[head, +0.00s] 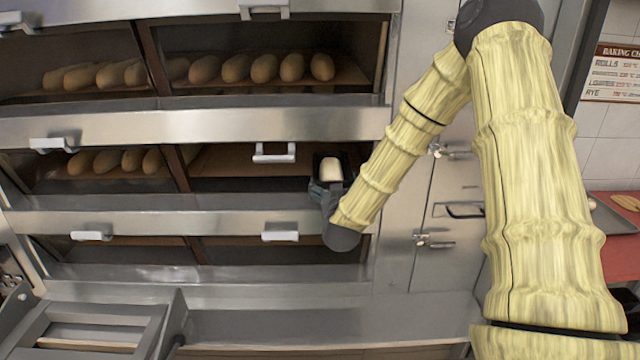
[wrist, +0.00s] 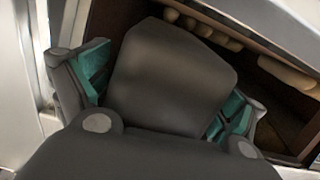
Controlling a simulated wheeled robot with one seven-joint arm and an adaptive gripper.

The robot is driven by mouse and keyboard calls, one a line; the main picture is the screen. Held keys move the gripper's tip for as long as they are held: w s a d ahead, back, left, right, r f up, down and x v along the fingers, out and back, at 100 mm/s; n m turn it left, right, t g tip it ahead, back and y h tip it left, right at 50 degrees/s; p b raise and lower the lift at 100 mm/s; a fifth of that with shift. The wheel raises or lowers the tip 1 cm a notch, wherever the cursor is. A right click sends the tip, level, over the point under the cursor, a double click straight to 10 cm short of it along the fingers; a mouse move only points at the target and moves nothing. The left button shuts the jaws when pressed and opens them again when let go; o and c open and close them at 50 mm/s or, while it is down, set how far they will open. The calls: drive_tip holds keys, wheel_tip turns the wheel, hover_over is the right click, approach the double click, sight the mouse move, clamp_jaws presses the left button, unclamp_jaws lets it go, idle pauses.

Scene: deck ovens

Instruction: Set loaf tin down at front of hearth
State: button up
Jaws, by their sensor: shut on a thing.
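The loaf tin (head: 328,160) is dark, with a pale loaf or dough (head: 330,167) in it. It is at the right end of the middle-deck opening in the head view. My gripper (head: 327,190) is shut on the tin from the front. In the wrist view the tin's dark wall (wrist: 172,72) fills the middle, between my gripper's two teal-padded fingers (wrist: 160,95). The hearth (head: 235,160) is the brown floor inside the middle deck, bare on its right half. I cannot tell whether the tin touches it.
Several loaves (head: 115,160) lie in the middle deck's left half, past a divider (head: 180,168). More loaves (head: 250,68) fill the upper deck. A white handle (head: 274,153) is just left of the tin. Steel cabinet doors (head: 440,230) stand at right.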

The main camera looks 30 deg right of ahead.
drive_tip(key=w+p, duration=0.1)
drive_tip(key=w, duration=0.6)
drive_tip(key=shift+w+f+p, duration=0.2)
drive_tip(key=shift+p, duration=0.2)
drive_tip(key=shift+f+p, duration=0.6)
drive_tip(key=shift+f, duration=1.2)
drive_tip(key=shift+f, duration=0.1)
drive_tip(key=o, duration=0.9)
